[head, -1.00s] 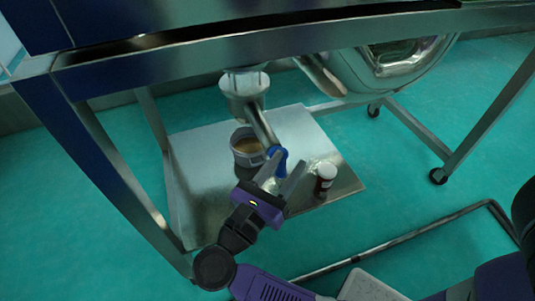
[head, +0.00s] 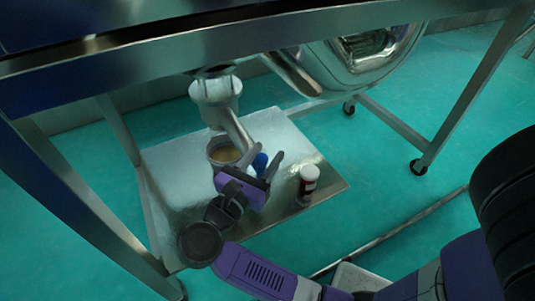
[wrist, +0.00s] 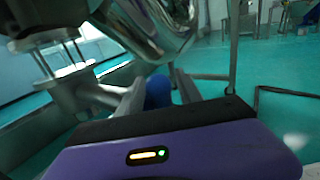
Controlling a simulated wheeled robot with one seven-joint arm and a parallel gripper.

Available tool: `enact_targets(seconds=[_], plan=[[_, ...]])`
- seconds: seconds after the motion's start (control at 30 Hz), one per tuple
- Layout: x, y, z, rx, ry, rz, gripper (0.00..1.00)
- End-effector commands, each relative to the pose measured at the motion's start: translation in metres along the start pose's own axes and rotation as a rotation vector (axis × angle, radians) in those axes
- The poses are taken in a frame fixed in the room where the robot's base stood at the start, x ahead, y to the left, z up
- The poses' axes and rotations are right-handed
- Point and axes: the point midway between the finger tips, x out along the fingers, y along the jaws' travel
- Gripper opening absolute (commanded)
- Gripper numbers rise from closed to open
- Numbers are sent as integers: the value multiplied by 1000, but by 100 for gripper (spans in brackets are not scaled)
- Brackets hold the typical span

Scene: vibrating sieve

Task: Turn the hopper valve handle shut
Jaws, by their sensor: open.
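The hopper valve (head: 216,92) is a pale metal fitting under the machine. A grey metal arm slants from it down and right to a blue handle end (head: 260,162). My purple gripper (head: 265,155) is open, its two grey fingers on either side of the blue end. The wrist view shows the blue part (wrist: 158,91) between the fingers, partly hidden by the gripper body. I cannot tell whether either finger touches it.
Frame legs stand left and right, with a rounded metal vessel (head: 365,60) at upper right.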

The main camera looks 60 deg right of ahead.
Motion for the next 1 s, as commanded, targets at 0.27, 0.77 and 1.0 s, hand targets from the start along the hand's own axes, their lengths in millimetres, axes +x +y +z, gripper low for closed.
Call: enact_targets(seconds=[0.27, 0.77, 1.0], plan=[[11, 0, 0, 0, 0, 0, 42], [10, 0, 0, 0, 0, -1, 0], [10, 0, -1, -18, -27, -2, 0]])
